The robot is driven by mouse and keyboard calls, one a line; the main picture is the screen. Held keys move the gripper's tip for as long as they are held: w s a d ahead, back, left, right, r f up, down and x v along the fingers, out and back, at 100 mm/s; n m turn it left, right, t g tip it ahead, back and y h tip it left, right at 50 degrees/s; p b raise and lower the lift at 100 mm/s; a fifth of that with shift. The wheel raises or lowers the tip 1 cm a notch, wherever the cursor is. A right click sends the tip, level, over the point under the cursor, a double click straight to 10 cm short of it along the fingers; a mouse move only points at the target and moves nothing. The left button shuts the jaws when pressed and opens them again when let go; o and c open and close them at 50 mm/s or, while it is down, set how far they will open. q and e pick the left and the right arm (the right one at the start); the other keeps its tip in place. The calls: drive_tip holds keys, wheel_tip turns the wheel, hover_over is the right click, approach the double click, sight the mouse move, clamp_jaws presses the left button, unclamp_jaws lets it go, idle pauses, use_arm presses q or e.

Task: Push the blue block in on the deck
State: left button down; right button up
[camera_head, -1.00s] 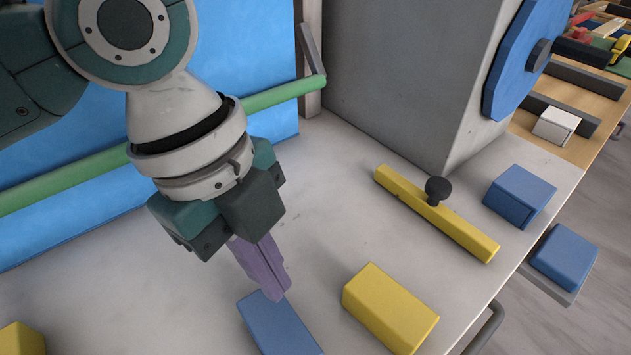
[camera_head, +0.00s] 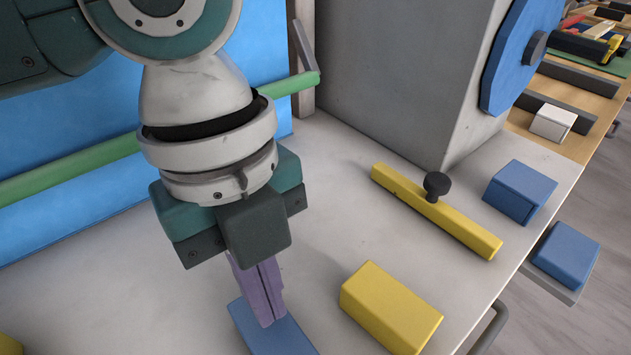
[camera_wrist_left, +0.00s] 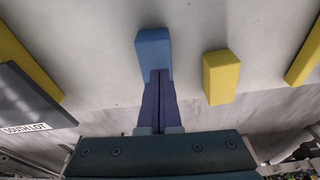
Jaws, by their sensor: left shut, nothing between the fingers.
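A blue block (camera_head: 288,342) lies on the pale stone slab at the bottom of the head view, partly cut off by the frame edge. My left gripper (camera_head: 266,322) is shut and empty, its purple fingers pointing down over this block. In the left wrist view the fingertips (camera_wrist_left: 155,74) overlap the near end of the blue block (camera_wrist_left: 153,48). I cannot tell whether they touch it. Another blue block (camera_head: 520,192) sits on the slab at the right, and a further one (camera_head: 566,257) rests on a ledge beyond the slab's edge. My right gripper is not in view.
A yellow block (camera_head: 390,305) stands right of the gripper. A yellow bar (camera_head: 435,212) with a black knob lies behind it. A grey housing (camera_head: 400,75) and a green rail (camera_head: 70,175) border the back. A label plate (camera_wrist_left: 28,128) shows in the left wrist view.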

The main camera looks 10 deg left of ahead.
sight(273, 339)
use_arm(q)
drive_tip(key=shift+s+d+r, duration=0.1)
drive_tip(key=shift+s+d, duration=0.4)
drive_tip(key=shift+d, duration=0.15)
drive_tip(key=shift+s+f, duration=0.15)
drive_tip(key=shift+f, duration=0.55)
drive_tip(key=shift+a+f, duration=0.1)
drive_tip(key=shift+f, duration=0.2)
